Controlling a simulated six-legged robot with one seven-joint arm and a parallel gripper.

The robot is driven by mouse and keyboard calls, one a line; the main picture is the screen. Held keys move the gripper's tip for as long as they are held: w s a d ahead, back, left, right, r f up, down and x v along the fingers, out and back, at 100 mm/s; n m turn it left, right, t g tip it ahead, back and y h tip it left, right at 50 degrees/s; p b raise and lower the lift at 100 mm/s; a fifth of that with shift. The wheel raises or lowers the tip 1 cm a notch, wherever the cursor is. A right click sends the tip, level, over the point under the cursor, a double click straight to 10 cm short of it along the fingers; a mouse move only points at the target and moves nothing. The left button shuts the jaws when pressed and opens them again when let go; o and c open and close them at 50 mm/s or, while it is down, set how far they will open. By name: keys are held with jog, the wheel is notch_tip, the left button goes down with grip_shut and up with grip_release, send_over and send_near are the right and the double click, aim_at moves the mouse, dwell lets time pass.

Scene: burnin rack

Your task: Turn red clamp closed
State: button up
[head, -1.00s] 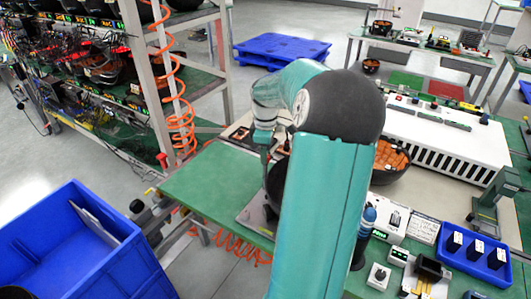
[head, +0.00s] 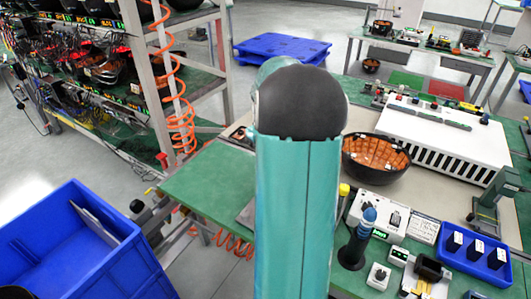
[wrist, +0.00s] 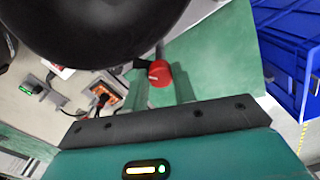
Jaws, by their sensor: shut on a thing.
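The red clamp (wrist: 159,73) shows in the wrist view as a small red knob on a dark stem, just below the rim of a large black bowl-like shape (wrist: 95,25). My gripper (wrist: 162,85) reaches in from the bottom of the wrist view and is shut on the red clamp; its fingers show only dimly. In the head view my own teal arm hides both my gripper and the clamp. How far the clamp is turned is hard to tell.
The green bench top (head: 205,182) lies under the arm. A black bowl with orange pieces (head: 376,158) stands to its right, beside a bottle (head: 356,240) and small devices. A blue bin (head: 80,245) is at lower left, a loaded rack (head: 90,70) at upper left.

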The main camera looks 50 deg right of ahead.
jog(key=m, duration=0.3)
jog(key=shift+m, duration=2.2)
jog(key=o, duration=1)
notch_tip(320, 180, up, 14)
jog(key=shift+f, duration=0.1)
